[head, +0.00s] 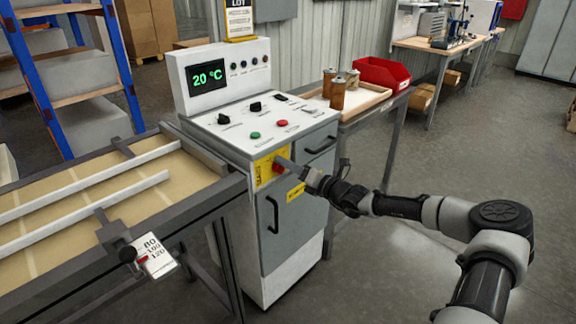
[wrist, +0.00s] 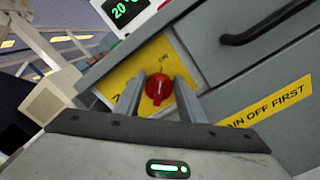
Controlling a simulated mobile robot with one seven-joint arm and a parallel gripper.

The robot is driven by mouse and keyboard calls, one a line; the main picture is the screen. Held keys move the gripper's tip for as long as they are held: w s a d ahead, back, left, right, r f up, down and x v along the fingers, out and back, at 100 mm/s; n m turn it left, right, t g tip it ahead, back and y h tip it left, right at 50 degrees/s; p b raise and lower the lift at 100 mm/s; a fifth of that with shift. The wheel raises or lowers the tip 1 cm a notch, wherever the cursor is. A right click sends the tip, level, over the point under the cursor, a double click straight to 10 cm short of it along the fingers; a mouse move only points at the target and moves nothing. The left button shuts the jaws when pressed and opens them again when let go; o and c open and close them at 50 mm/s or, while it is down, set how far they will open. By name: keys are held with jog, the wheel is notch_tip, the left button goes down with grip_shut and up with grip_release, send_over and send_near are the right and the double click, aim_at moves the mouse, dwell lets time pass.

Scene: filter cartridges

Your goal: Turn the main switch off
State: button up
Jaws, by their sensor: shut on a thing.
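The main switch (wrist: 158,88) is a red knob on a yellow plate (wrist: 129,71) on the front of the grey and white control cabinet. It also shows in the head view (head: 277,168), partly covered by my gripper. In the wrist view a small mark that looks like "ON" stands above the knob, and the knob's grip points roughly towards it. My gripper (wrist: 157,88) is at the switch, with one finger on each side of the red knob, shut on it. The head view shows my gripper (head: 282,168) reaching the plate from the right.
The cabinet's display (head: 208,75) reads 20 °C. Green and red buttons and black knobs are on its sloping top. A black door handle (head: 272,214) is below the switch. A conveyor (head: 140,185) stands at left; a table with brown cartridges (head: 337,93) and a red bin (head: 382,74) is behind.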

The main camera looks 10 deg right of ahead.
jog(key=shift+r, duration=0.1)
jog(key=shift+s+a+n+p, duration=0.3)
jog(key=shift+n+p, duration=2.15)
jog(key=shift+n, duration=0.5)
jog(key=shift+s+a+n+p, duration=0.15)
jog(key=shift+a+n+p, duration=0.15)
jog(key=shift+n+p, duration=2.45)
jog(key=shift+s+a+n+p, duration=0.3)
jog(key=shift+n+p, duration=1.9)
jog(key=shift+n, duration=1)
jog(key=o, duration=1)
jog(key=v, duration=1.7)
jog(key=shift+s+d, duration=0.1)
jog(key=shift+d, duration=0.05)
